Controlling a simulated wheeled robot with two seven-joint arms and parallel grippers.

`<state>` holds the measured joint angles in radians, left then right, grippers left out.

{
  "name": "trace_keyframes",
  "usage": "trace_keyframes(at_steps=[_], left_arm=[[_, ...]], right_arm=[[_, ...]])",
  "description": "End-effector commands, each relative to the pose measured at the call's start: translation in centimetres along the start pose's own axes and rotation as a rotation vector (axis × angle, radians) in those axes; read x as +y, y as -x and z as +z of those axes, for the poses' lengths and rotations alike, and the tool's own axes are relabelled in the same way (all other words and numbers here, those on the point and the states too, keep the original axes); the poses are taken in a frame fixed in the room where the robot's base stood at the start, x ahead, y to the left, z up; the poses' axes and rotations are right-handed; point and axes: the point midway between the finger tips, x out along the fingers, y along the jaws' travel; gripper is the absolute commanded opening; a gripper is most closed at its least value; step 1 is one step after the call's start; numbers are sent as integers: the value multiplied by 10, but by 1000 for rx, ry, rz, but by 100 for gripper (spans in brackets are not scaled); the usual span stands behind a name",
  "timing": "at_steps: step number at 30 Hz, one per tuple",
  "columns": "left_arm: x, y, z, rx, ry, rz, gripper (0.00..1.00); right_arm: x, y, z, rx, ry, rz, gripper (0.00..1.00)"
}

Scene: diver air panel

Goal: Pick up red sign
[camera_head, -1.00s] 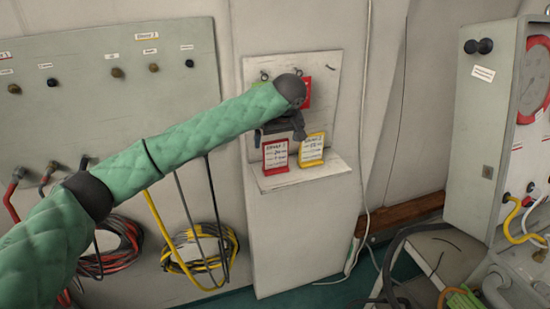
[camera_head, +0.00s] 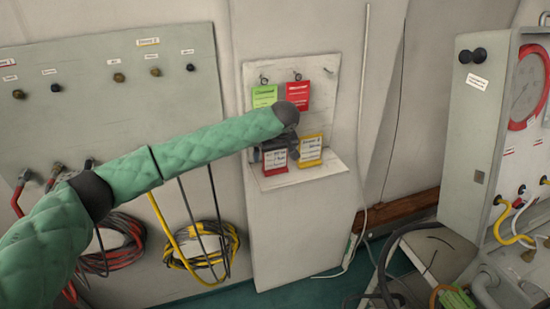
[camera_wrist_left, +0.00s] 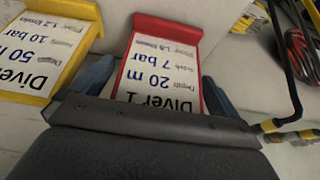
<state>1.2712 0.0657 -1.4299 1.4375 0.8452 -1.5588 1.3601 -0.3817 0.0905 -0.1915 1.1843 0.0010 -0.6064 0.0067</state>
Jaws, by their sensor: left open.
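The red sign (camera_head: 275,160), a red-framed white card marked Diver 1, stands on the small shelf (camera_head: 310,177) of the white wall panel. My left gripper (camera_head: 268,153) is at the sign and partly hides it in the head view. In the left wrist view the red sign (camera_wrist_left: 160,62) lies between the two blue fingers of my open left gripper (camera_wrist_left: 155,88). I see no clear grip on it. A yellow-framed sign (camera_head: 311,150) stands just right of the red one; it also shows in the left wrist view (camera_wrist_left: 45,45). My right gripper is not in view.
A green tag (camera_head: 264,97) and a red tag (camera_head: 298,96) hang from hooks above the shelf. Coiled hoses (camera_head: 200,250) hang at the lower left. A grey gauge cabinet (camera_head: 475,140) stands at the right. The shelf's right end is clear.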

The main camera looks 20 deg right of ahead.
Motion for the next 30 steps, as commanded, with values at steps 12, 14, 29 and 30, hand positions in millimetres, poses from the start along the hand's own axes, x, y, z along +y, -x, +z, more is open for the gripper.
trace_keyframes(at_steps=[12, 14, 29, 30], left_arm=[[0, -2, 0, 0, 0, 0, 72], [0, -2, 0, 0, 0, 0, 61], [0, 0, 1, -1, 0, 1, 53], [0, 1, 1, -1, 0, 1, 53]], right_arm=[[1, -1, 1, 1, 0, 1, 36], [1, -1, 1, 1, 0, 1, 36], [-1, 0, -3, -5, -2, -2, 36], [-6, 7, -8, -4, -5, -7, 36]])
